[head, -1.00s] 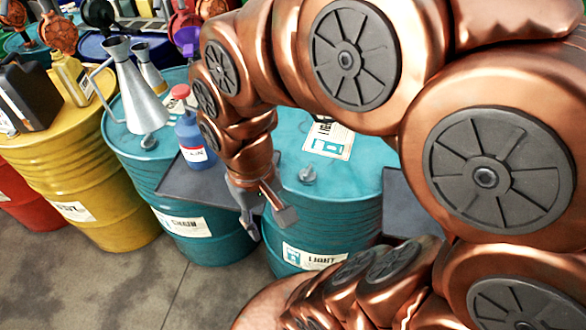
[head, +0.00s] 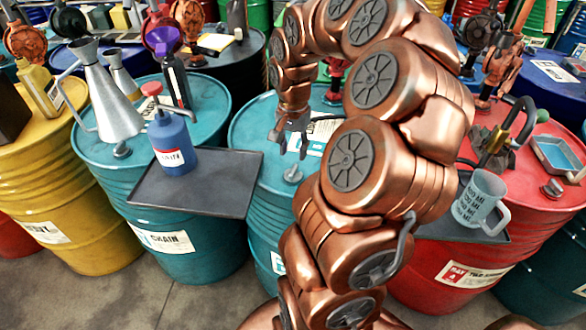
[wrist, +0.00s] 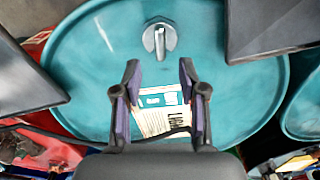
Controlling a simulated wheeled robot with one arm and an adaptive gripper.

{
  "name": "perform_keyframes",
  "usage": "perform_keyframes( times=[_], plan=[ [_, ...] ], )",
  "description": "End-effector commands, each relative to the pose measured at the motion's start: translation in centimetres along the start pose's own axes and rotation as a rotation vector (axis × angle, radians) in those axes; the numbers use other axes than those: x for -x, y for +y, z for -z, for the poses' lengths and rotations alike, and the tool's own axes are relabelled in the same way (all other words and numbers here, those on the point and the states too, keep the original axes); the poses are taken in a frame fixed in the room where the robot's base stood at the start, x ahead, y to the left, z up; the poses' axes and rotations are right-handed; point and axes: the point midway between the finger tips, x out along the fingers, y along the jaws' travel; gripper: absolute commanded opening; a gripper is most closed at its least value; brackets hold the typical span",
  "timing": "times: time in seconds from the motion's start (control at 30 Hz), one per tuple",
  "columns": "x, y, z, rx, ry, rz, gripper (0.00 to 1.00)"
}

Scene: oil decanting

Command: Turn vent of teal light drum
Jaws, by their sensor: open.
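The teal light drum (head: 254,134) stands in the middle of the head view, partly hidden by my arm; its top also fills most of the wrist view (wrist: 80,80). Its vent (head: 293,173) is a small silver fitting near the drum's front edge. In the wrist view the vent (wrist: 160,38) shows a round base and a bar-like handle, just beyond my fingertips. My gripper (head: 291,146) points down above the drum top, open and empty, apart from the vent. The wrist view shows both fingers (wrist: 159,76) spread, with a label (wrist: 160,112) on the drum between and below them.
A dark tray (head: 205,190) holding a blue bottle (head: 171,143) juts out left of the drum. A metal funnel can (head: 104,100) stands on the neighbouring teal drum. At right are a grey measuring mug (head: 481,200) and a red drum (head: 440,262).

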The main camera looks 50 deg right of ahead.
Motion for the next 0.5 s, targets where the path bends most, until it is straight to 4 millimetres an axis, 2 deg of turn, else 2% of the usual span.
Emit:
perform_keyframes(
  times=[0.3,0.5],
  plan=[
    [-4.3,0.1,-0.3,0.004,-0.007,-0.003,0.42],
    [-6.2,0.1,-0.2,0.003,-0.004,-0.003,0.42]
  ],
)
